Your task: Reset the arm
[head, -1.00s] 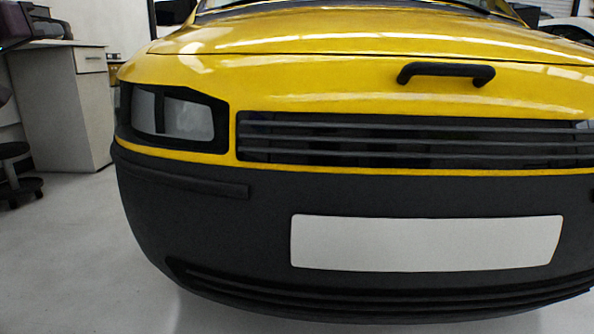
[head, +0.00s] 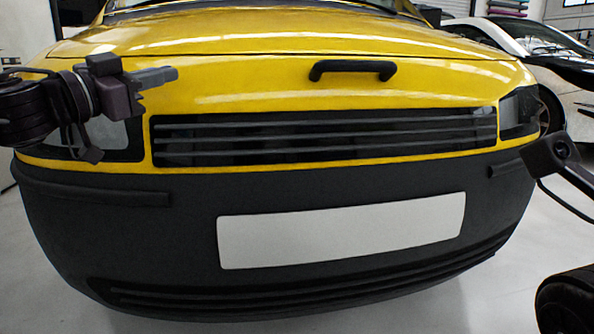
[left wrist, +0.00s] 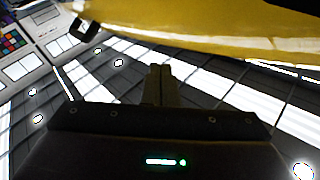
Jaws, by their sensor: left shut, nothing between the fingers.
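My left arm comes in from the left in the head view, in front of the car's left headlight. My left gripper (head: 172,75) is shut and empty, its fingers pointing right, in front of the yellow hood. In the left wrist view the gripper (left wrist: 160,72) shows its two fingers together with nothing between them. Part of my right arm (head: 560,165) shows at the right edge of the head view; its fingers cannot be made out.
A yellow car (head: 250,75) with a black handle (head: 352,70) on its hood fills the view. Below are a dark grille (head: 320,138), a dark bumper (head: 130,225) and a blank white plate (head: 340,230). A white and black car (head: 530,50) stands behind on the right.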

